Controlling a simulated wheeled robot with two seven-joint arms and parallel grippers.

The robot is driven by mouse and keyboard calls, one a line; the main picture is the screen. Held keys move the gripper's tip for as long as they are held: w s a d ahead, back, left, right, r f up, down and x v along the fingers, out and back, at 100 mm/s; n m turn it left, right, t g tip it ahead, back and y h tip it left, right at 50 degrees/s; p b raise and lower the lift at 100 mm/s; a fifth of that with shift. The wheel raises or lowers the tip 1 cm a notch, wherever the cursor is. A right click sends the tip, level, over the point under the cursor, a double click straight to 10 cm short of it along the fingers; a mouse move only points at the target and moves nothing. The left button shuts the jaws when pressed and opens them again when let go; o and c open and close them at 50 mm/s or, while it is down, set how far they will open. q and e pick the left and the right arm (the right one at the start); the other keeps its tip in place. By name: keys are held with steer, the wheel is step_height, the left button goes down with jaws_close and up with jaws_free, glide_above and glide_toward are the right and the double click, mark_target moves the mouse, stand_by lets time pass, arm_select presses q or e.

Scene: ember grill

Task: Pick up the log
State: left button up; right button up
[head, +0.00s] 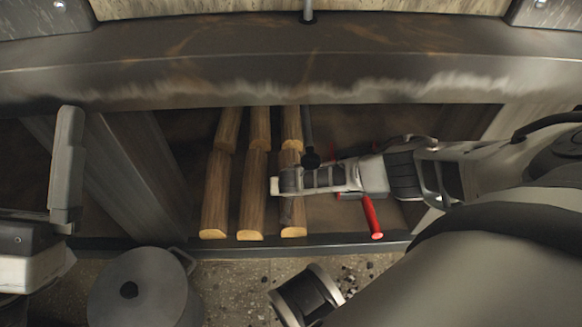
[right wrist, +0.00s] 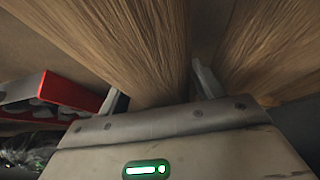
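Several brown split logs with pale cut ends lie in two rows on the shelf under the grill. The nearest right log (head: 292,215) is partly covered by my right gripper (head: 276,187), which reaches in from the right. In the right wrist view a log (right wrist: 140,50) runs between the two fingers of my right gripper (right wrist: 160,92), one on each side. Whether both fingers press on it cannot be told. My left gripper (head: 66,165) is at the far left, away from the logs, and seen edge-on, so its opening is hidden.
Other logs (head: 252,200) lie close on the left. A grey post (head: 130,175) stands left of them. The dark grill edge (head: 200,60) overhangs the shelf. A red-handled item (head: 371,217) is beside my right gripper. A grey lidded pot (head: 140,270) stands on the ground in front.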

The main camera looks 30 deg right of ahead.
steer(key=c, duration=0.8)
steer(key=shift+r, duration=0.2)
steer(key=shift+c, duration=0.2)
